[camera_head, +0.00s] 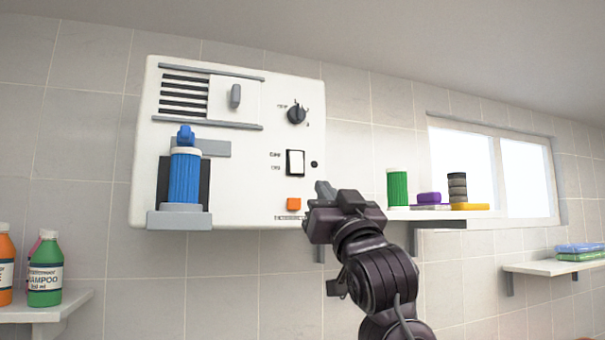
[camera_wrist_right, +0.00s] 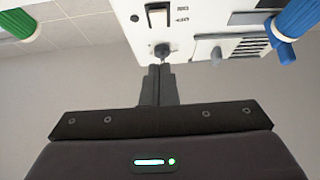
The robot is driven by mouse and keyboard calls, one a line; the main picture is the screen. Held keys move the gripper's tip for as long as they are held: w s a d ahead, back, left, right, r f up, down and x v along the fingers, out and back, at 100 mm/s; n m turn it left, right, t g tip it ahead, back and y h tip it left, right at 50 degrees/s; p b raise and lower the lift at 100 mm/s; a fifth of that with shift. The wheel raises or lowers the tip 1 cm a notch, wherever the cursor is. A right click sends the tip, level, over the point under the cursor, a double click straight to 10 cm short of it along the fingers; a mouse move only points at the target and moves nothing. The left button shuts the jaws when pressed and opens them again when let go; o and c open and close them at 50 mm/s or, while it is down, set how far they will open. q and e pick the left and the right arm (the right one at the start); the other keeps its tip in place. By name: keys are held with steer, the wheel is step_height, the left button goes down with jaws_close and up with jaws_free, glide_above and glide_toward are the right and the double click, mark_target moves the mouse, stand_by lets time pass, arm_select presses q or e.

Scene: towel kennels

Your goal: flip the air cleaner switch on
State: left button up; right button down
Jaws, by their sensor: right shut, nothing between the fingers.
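The air cleaner (camera_head: 245,190) is a white wall-mounted panel. Its switch (camera_head: 295,162) is a white rocker in a dark frame, with small blurred labels on its left; I cannot tell its position. The switch also shows at the top of the right wrist view (camera_wrist_right: 157,15). My right gripper (camera_head: 324,190) is shut and empty; in the head view its fingertips appear just below and right of the switch, in front of the panel. In the right wrist view its closed fingers (camera_wrist_right: 159,72) point toward the dark knob (camera_wrist_right: 161,50). My left gripper is out of view.
The panel also has a dark knob (camera_head: 296,115), a grey slider (camera_head: 236,96), an orange button (camera_head: 294,204) and a blue bottle (camera_head: 185,178) on a holder. A shelf (camera_head: 400,214) at right carries a green container (camera_head: 397,188). Shampoo (camera_head: 44,270) stands lower left.

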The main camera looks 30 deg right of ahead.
mark_target(297, 166)
steer(key=p+x, duration=0.2)
steer(key=x, duration=0.2)
steer(key=f+p+x, duration=0.1)
steer(key=p+x, duration=0.1)
steer(key=x, duration=0.1)
steer(key=w+p+x, duration=0.1)
steer(key=p+x, duration=0.1)
steer(key=x, duration=0.2)
steer(key=shift+w+d+f, duration=0.1)
steer(key=shift+w+d, duration=0.1)
steer(key=shift+w, duration=0.1)
steer(key=shift+w+d+f, duration=0.15)
steer(key=shift+w+f, duration=0.1)
steer(key=shift+w, duration=0.3)
